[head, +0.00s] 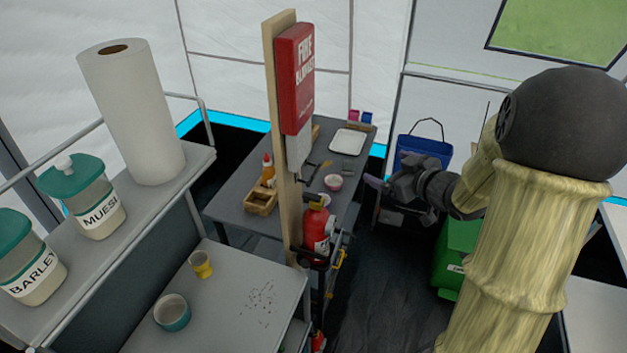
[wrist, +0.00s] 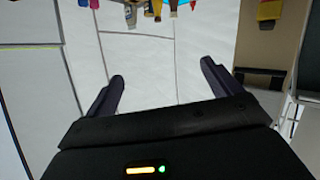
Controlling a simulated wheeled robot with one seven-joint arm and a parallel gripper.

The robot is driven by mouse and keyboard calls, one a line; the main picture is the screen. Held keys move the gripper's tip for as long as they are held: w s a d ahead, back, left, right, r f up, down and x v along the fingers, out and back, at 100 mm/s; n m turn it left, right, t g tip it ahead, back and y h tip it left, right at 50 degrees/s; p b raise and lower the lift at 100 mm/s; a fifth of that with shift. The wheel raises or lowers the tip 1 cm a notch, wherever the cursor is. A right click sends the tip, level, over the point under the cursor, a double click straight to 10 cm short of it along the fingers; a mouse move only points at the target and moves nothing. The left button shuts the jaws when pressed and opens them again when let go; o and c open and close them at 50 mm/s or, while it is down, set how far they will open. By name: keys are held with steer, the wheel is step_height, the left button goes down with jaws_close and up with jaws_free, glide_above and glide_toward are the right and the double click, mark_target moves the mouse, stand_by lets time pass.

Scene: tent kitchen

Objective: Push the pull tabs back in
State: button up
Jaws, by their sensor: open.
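A red fire blanket case (head: 296,80) hangs on an upright wooden board (head: 271,120) in the head view. Pale grey-white pieces, apparently the pull tabs (head: 298,152), hang below its lower edge; I cannot make out each tab. My gripper (head: 384,178) is to the right of the board, lower than the tabs and apart from them. In the wrist view my gripper (wrist: 161,72) is open, with nothing between its two dark fingers. The case and tabs cannot be made out in the wrist view.
A red extinguisher (head: 317,230) stands low by the board. Behind is a grey table (head: 235,205) with a wooden box (head: 261,201), bottle and white tray (head: 348,142). A shelf with jars is at left.

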mark_target(314, 173)
steer(key=s+a+n+g+y+b, duration=0.1)
steer(key=s+n+g+y+b, duration=0.1)
steer(key=s+n+g+y, duration=0.3)
steer(key=s+y, duration=0.3)
steer(key=y, duration=0.2)
steer(key=shift+n+g, duration=0.4)
steer(key=shift+a+f, duration=0.1)
steer(key=shift+a, duration=0.05)
steer(key=p+x, duration=0.2)
steer(key=x, duration=0.6)
steer(key=p+x, duration=0.2)
steer(key=x, duration=0.7)
steer(key=shift+a+r, duration=0.2)
steer(key=shift+c, duration=0.2)
